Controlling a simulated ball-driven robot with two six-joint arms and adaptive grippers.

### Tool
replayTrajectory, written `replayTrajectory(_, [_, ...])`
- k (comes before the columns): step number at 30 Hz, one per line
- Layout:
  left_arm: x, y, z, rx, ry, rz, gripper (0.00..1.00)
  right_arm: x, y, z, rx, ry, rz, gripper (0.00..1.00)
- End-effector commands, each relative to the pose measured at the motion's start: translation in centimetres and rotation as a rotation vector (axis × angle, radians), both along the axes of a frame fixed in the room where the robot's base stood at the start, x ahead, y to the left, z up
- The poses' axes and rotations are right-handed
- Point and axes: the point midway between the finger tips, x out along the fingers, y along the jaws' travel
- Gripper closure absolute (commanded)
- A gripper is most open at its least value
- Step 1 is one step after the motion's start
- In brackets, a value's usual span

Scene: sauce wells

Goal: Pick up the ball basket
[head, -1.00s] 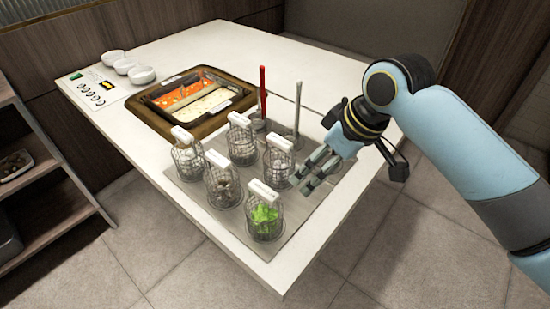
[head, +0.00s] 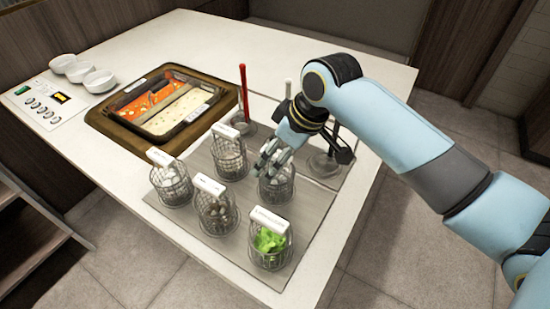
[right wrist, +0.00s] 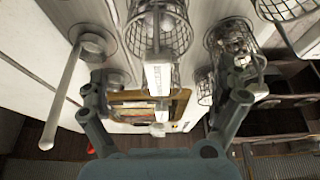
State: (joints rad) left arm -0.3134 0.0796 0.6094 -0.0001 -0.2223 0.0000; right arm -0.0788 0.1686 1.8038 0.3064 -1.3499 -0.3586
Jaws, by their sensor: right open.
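Several wire baskets with white label handles stand on a grey mat (head: 235,262); I cannot read the labels, so I cannot tell by name which is the ball basket. My right gripper (head: 268,162) is open at the top of the right-hand basket (head: 277,188), partly covering it. In the right wrist view, a basket's white handle (right wrist: 158,79) lies between the spread fingers of the right gripper (right wrist: 164,88), with no clear contact. The other baskets include a back one (head: 229,160), a left one (head: 172,185), a middle one (head: 214,212) and a front one with green leaves (head: 270,245). My left gripper is not in view.
A divided pot (head: 115,128) of red and pale broth sits behind the baskets. A red-handled ladle (head: 244,92) and a pale-handled one (head: 288,88) stand at the mat's back. White bowls (head: 98,81) are at far left. The white table (head: 215,45) is clear at the back.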

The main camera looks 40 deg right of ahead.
Motion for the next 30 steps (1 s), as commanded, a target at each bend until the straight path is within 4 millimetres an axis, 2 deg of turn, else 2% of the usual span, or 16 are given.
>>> replayTrajectory(4, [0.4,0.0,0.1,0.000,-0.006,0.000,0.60,0.6,0.2,-1.3,0.001,0.002,-0.001,0.00])
replayTrajectory(12, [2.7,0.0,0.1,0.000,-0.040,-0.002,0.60,2.0,0.7,-4.7,0.000,0.000,0.000,0.00])
replayTrajectory(20, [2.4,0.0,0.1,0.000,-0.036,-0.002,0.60,2.1,0.7,-4.9,-0.001,-0.001,0.001,0.01])
replayTrajectory(30, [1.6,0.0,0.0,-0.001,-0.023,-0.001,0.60,2.1,0.7,-4.9,-0.001,0.000,0.000,0.46])
